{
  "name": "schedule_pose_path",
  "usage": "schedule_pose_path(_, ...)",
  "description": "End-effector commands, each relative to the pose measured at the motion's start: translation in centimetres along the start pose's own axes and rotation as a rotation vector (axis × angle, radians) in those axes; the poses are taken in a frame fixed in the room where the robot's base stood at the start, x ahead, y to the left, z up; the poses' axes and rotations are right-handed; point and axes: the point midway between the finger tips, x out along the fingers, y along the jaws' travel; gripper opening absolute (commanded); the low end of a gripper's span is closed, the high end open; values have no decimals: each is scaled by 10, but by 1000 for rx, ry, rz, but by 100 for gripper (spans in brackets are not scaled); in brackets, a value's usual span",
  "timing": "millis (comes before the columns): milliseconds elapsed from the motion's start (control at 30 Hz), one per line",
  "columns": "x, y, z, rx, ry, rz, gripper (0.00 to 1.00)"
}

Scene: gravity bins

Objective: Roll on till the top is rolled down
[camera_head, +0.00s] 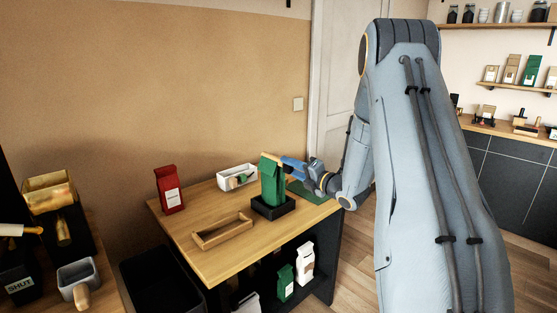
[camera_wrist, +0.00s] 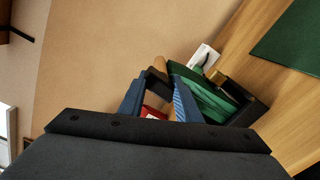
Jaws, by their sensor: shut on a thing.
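A green bag (camera_head: 268,183) stands upright in a black holder (camera_head: 273,208) on the wooden table. A tan strip (camera_head: 273,157) lies along its top edge. My gripper (camera_head: 291,164) reaches in from the right with blue fingers at the top of the bag. In the wrist view, the fingers (camera_wrist: 158,88) have a tan and black bar (camera_wrist: 159,66) between their tips, and the green bag (camera_wrist: 200,95) is just to the right of it. My gripper is shut on this bar. How far the bag's top is folded is hard to tell, as the fingers partly cover it.
A red bag (camera_head: 170,189) stands at the table's left back. A green mat (camera_head: 312,191) is to the right. More bags stand on the shelf below.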

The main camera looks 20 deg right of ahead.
Motion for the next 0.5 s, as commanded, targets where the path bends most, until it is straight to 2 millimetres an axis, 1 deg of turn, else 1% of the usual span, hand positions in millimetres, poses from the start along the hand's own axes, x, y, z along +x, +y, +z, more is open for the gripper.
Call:
schedule_pose_path(100,0,1,0,144,1,-1,0)
schedule_pose_path(200,0,0,0,228,1,-1,0)
schedule_pose_path(300,0,0,0,260,0,-1,0)
schedule_pose_path(500,0,-1,0,261,0,-1,0)
